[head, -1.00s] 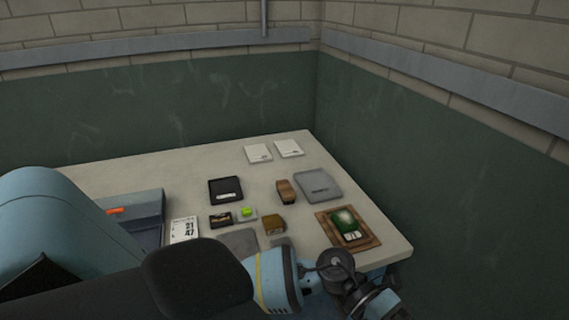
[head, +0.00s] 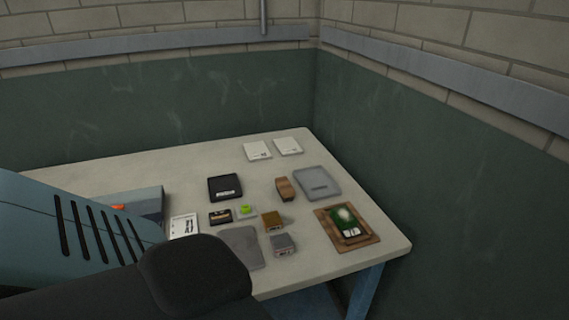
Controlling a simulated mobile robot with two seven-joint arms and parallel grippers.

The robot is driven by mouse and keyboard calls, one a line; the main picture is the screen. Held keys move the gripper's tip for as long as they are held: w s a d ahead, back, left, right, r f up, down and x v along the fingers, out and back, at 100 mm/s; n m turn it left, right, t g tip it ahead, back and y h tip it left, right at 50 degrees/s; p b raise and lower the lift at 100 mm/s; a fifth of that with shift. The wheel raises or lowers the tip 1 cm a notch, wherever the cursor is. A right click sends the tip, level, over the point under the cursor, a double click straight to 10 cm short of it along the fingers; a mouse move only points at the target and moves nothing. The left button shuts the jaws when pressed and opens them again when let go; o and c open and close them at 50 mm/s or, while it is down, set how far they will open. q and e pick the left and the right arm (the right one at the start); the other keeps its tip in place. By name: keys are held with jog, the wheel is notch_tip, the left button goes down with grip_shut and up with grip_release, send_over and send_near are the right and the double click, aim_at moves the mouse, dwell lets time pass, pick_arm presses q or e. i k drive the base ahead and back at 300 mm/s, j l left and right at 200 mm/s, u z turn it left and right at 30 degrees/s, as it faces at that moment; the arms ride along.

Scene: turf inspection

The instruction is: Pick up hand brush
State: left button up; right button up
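A small brown wooden-looking piece (head: 284,188), which looks like the hand brush, lies on the table just left of a grey tray. Its bristles cannot be made out at this size. It stands apart from the items around it, and nothing holds it. Neither of my grippers shows in the head view. Parts of my own arm cover the lower left and hide the table's near left part.
The pale table (head: 100,172) stands in a walled corner. On it are the grey tray (head: 317,183), a black pad (head: 225,187), white cards (head: 257,151), a brown block (head: 272,221), a grey block (head: 283,244) and a wooden board (head: 325,224) bearing a green piece.

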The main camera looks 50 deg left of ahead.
aim_at(284, 188)
jog(key=i+l, duration=0.3)
jog(key=u, duration=1.65)
jog(key=l, duration=0.1)
